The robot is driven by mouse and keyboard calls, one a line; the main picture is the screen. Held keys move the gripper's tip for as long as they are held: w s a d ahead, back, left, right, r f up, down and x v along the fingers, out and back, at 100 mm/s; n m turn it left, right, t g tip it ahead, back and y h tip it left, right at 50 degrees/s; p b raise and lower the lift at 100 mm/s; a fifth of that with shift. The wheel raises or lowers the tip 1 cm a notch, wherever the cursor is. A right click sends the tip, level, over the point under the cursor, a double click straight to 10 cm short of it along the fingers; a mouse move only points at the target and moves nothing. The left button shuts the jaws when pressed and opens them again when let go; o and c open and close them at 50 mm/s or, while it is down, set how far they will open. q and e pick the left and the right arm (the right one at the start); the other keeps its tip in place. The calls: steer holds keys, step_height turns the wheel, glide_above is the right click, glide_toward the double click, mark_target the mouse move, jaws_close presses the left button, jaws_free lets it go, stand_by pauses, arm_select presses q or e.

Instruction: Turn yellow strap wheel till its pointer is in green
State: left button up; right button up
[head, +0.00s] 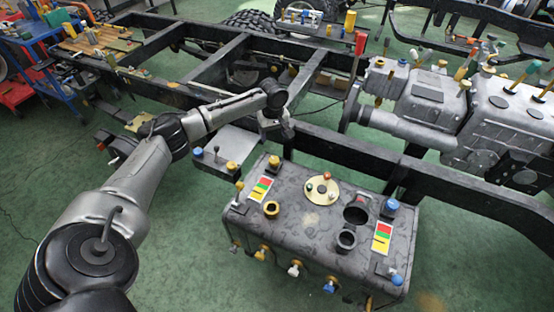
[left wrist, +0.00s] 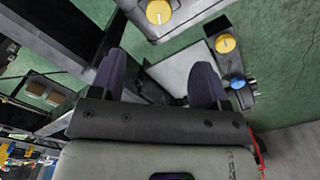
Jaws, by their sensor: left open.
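A grey mottled tank (head: 315,215) stands in front of the black frame rail. It carries several yellow knobs; one yellow wheel (head: 273,162) is on its back left edge, near a red, yellow and green card (head: 260,188). A second such card (head: 382,237) is at the tank's right. Which wheel is the strap wheel, and where its pointer stands, I cannot tell. My left gripper (head: 281,131) is above the rail, behind the tank, apart from the wheels. In the left wrist view its fingers (left wrist: 167,84) are spread, with nothing held between them. My right gripper is not in view.
A grey box (head: 224,148) left of the tank carries a yellow knob (head: 231,166) and a blue knob (head: 198,152). The black rail (head: 350,147) runs behind the tank. A grey gearbox (head: 425,100) stands at the right. Green floor in front is clear.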

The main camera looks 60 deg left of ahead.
mark_target(274, 160)
arm_select(q)
step_height(274, 160, down, 14)
steer(key=b, duration=0.5)
steer(key=shift+r+b, duration=0.1)
steer(key=shift+b, duration=0.2)
